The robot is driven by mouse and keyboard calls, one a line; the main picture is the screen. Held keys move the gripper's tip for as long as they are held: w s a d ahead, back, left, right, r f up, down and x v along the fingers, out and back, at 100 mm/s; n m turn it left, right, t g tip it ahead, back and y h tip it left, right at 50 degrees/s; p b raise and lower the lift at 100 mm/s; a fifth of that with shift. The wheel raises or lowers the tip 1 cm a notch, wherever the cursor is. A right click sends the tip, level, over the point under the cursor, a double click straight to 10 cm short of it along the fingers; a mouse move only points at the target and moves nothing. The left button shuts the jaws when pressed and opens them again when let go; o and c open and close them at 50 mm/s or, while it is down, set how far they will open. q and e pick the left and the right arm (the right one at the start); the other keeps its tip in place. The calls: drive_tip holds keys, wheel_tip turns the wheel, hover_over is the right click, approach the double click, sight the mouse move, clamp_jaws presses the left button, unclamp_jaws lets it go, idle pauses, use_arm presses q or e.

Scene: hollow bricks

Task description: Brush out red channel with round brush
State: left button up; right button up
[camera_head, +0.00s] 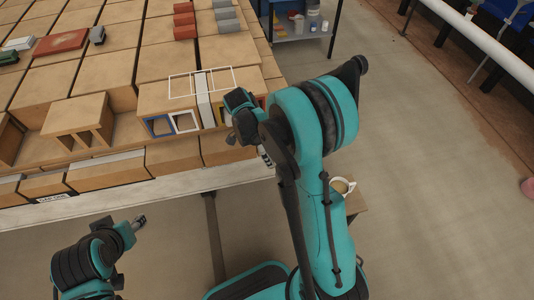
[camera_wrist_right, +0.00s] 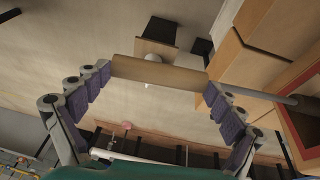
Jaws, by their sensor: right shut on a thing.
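In the right wrist view, my right gripper (camera_wrist_right: 158,80) is shut on the tan handle of the brush (camera_wrist_right: 160,76). A thin grey rod (camera_wrist_right: 262,95) runs from the handle to the right, toward the red-framed channel (camera_wrist_right: 284,118) in a brick.
Hollow bricks cover the table (camera_head: 105,208). Small red blocks (camera_head: 184,20) and grey blocks (camera_head: 226,15) lie on top at the back. A white mug (camera_head: 343,186) stands on a small stool beside my right arm. A shelf cart (camera_head: 300,30) stands behind. Floor at right is open.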

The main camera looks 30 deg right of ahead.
drive_tip(key=w+d, duration=0.1)
drive_tip(key=w, duration=0.6)
drive_tip(key=shift+d, duration=0.3)
drive_tip(key=shift+s, duration=0.1)
idle(0.3)
drive_tip(key=shift+s+a+b, duration=0.1)
drive_tip(key=shift+s+a, duration=0.25)
drive_tip(key=shift+s, duration=1)
drive_tip(key=shift+s+a+b, duration=0.1)
drive_tip(key=shift+s+a, duration=0.2)
drive_tip(key=shift+s, duration=1.1)
drive_tip(key=shift+s+a+b, duration=0.1)
drive_tip(key=shift+s+a, duration=0.25)
drive_tip(key=shift+s, duration=1)
drive_tip(key=w+d, duration=0.2)
drive_tip(key=w, duration=0.6)
drive_tip(key=shift+w, duration=0.15)
drive_tip(key=shift+s+a+b, duration=0.1)
drive_tip(key=shift+s+a, duration=0.25)
drive_tip(key=shift+s, duration=1.05)
drive_tip(key=shift+s+a+b, duration=0.1)
drive_tip(key=shift+s+a, duration=0.2)
drive_tip(key=shift+s, duration=1.05)
drive_tip(key=shift+s+a+b, duration=0.1)
drive_tip(key=shift+s+a, duration=0.25)
drive_tip(key=shift+s, duration=1.05)
drive_tip(key=shift+w, duration=0.1)
